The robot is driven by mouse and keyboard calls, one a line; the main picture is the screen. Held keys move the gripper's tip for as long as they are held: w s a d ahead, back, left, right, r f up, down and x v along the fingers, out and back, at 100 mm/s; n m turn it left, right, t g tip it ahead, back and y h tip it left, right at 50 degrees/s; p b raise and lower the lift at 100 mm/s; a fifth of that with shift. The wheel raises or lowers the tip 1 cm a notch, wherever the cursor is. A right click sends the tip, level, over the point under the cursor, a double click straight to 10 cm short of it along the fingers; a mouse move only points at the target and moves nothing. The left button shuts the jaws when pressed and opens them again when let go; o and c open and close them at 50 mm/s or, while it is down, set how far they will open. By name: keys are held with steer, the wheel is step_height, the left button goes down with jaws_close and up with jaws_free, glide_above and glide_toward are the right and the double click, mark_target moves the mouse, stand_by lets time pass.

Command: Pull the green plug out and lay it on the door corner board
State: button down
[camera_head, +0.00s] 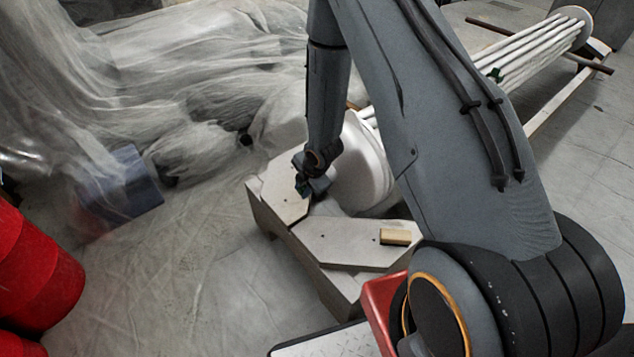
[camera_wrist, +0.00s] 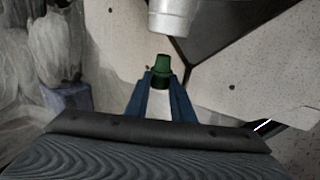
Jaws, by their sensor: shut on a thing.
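My gripper (camera_head: 306,185) is low over the left part of a pale speckled board (camera_head: 274,203), which I take for the door corner board. In the wrist view its two blue fingers (camera_wrist: 162,80) are shut on the green plug (camera_wrist: 161,66). In the head view the plug is only a small dark green patch at the fingertips. I cannot tell whether it touches the board.
A tan block (camera_head: 395,237) lies on the right board section (camera_head: 345,245). A white round flange (camera_head: 366,170) stands close behind my gripper. White pipes (camera_head: 535,50) carry a small green piece (camera_head: 495,75). Red drums (camera_head: 35,270) and a sheeted blue box (camera_head: 122,188) are left.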

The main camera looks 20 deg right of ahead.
steer(key=shift+a, duration=0.1)
steer(key=shift+s+a, duration=0.4)
steer(key=shift+a, duration=0.5)
steer(key=shift+s+a, duration=0.4)
steer(key=shift+a, duration=0.45)
steer(key=shift+r, duration=0.1)
